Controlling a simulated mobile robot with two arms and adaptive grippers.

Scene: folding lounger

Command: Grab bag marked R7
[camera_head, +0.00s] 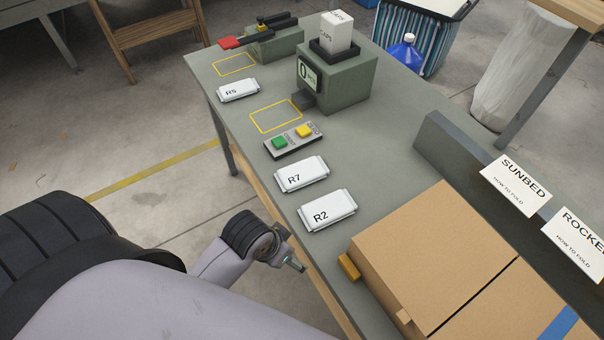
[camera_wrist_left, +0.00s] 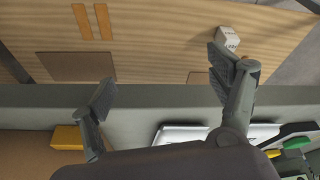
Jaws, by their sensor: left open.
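The white bag marked R7 (camera_head: 302,174) lies flat on the grey-green table, between the button panel and the bag marked R2 (camera_head: 328,210). My left gripper (camera_head: 292,262) is low, beside the table's near edge, apart from both bags. In the left wrist view my left gripper (camera_wrist_left: 160,95) is open and empty, its two fingers wide apart. The R2 bag (camera_wrist_left: 180,133) shows beyond the table edge there. The R7 bag (camera_wrist_left: 262,130) is partly hidden behind the right finger. My right gripper is not in view.
A button panel (camera_head: 293,141) with green and yellow buttons stands beyond R7. A bag marked R5 (camera_head: 238,90) lies farther back, near a green machine (camera_head: 336,80). A large cardboard box (camera_head: 440,260) and a small yellow block (camera_head: 348,267) are to the right of R2.

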